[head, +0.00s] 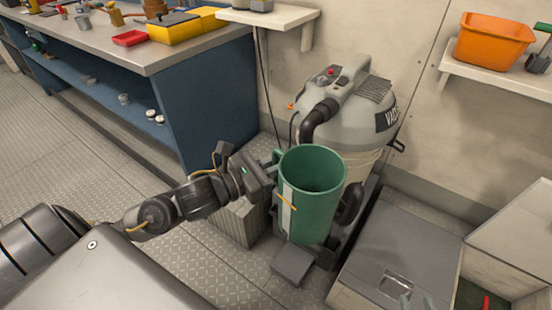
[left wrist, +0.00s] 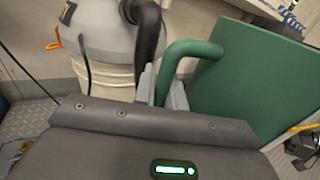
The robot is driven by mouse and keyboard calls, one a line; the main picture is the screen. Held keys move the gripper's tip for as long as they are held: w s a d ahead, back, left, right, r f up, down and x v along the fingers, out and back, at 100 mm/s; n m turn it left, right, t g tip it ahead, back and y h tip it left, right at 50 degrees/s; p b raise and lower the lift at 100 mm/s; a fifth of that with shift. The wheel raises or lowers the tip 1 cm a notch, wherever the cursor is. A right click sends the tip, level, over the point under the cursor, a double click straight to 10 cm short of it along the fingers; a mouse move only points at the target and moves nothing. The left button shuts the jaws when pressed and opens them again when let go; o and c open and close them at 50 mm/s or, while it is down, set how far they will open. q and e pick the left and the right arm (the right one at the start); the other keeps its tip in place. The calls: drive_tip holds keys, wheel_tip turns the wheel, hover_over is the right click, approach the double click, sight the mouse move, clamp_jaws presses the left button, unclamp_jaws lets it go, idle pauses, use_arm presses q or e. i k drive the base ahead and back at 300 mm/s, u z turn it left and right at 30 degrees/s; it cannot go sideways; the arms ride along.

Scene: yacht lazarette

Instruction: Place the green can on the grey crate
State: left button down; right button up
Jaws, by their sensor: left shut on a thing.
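The green can (head: 318,212), an open-topped cylinder with a side handle and a pale stripe, hangs upright in front of the vacuum. My left gripper (head: 271,170) is shut on its handle. In the left wrist view the two fingers (left wrist: 163,90) pinch the handle, with the can's green wall (left wrist: 255,85) to the right. A ribbed grey crate (head: 238,222) stands on the floor below and behind my left gripper, partly hidden by it. The can is apart from its top, to the right.
A grey vacuum (head: 350,115) stands behind the can. A blue workbench (head: 210,105) is at the back left. Bare chequered floor (head: 140,255) lies left of the crate.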

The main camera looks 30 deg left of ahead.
sight(288, 261)
drive_tip(key=u, duration=1.25)
drive_tip(key=k, duration=0.55)
drive_tip(key=z, duration=1.45)
